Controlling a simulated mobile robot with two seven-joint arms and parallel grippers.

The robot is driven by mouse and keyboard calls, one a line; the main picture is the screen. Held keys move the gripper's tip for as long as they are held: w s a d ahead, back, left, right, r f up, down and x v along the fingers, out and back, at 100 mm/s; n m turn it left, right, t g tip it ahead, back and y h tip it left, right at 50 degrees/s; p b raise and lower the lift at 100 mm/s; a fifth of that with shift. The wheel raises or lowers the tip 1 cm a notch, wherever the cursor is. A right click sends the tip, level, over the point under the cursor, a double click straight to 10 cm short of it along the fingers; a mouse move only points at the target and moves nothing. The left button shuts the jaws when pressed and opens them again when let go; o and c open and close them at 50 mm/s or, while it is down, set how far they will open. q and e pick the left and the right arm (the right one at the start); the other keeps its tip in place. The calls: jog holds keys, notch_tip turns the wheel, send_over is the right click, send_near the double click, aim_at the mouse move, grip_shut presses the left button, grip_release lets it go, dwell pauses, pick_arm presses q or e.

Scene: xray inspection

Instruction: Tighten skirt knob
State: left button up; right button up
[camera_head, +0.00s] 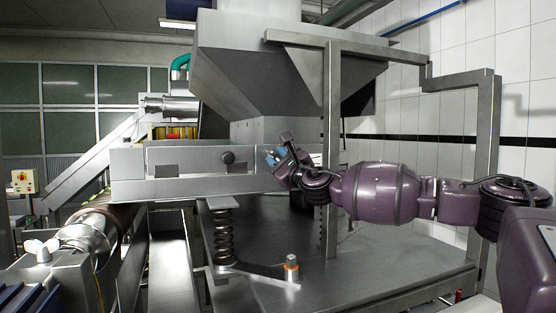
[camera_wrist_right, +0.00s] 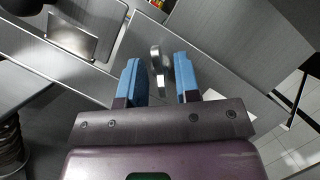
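A metal knob (camera_wrist_right: 157,62), seen nearly edge-on in the right wrist view, stands between the two blue fingers of my right gripper (camera_wrist_right: 159,83). A gap shows on each side of it, so the fingers are open around it and not visibly touching it. In the head view my right gripper (camera_head: 280,158) is at the right part of the steel skirt frame (camera_head: 200,188), below the hopper, and hides most of the knob there. A second, dark round knob (camera_head: 228,157) sits on the frame to the left of the gripper. My left gripper is not in view.
A steel post (camera_head: 332,150) stands close beside my right wrist. The hopper (camera_head: 270,60) hangs above the gripper. A coil spring (camera_head: 223,235) and an orange-ringed peg (camera_head: 291,268) are below. A conveyor roller (camera_head: 100,228) lies at the left.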

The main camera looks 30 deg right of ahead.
grip_shut()
